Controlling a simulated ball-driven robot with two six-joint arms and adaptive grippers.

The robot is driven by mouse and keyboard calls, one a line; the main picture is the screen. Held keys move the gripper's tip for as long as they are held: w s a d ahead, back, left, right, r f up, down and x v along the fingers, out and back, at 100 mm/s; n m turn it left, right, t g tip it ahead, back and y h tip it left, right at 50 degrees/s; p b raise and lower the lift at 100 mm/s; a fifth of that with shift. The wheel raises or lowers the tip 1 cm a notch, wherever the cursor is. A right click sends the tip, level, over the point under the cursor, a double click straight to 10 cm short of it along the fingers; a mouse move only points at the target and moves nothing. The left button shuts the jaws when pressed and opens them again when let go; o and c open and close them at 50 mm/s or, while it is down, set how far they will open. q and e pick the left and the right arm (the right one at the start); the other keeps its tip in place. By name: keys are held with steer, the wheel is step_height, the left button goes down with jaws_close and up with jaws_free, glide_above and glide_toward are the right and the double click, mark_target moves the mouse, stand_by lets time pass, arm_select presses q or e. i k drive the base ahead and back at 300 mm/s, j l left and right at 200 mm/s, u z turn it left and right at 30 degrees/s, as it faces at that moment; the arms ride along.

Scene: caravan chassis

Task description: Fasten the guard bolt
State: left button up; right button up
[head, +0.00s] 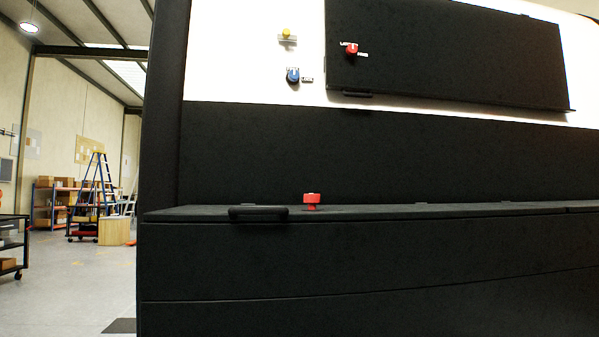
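A red knob-like part (311,201) stands upright on the ledge of a large black body. Another red knob (351,49) sits at the left edge of a black panel (460,55) on the white wall, with a small label beside it. A blue knob (293,75) and a yellow knob (286,33) are on the white wall left of that panel. I cannot tell which of these, if any, is the guard bolt. Neither of my grippers shows in the head view.
A black handle (258,212) juts from the front edge of the black ledge (420,209). The black body fills the middle and right. At the left, open floor (75,285) leads to a stepladder (97,185), shelves with boxes (55,195) and a dark cart (12,245).

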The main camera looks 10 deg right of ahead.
mark_target(286, 35)
steer(key=k+l, duration=0.55)
steer(key=i+j+z, duration=0.3)
steer(key=i+z, duration=0.2)
steer(key=i+j+z, duration=0.5)
steer(key=i+j, duration=0.05)
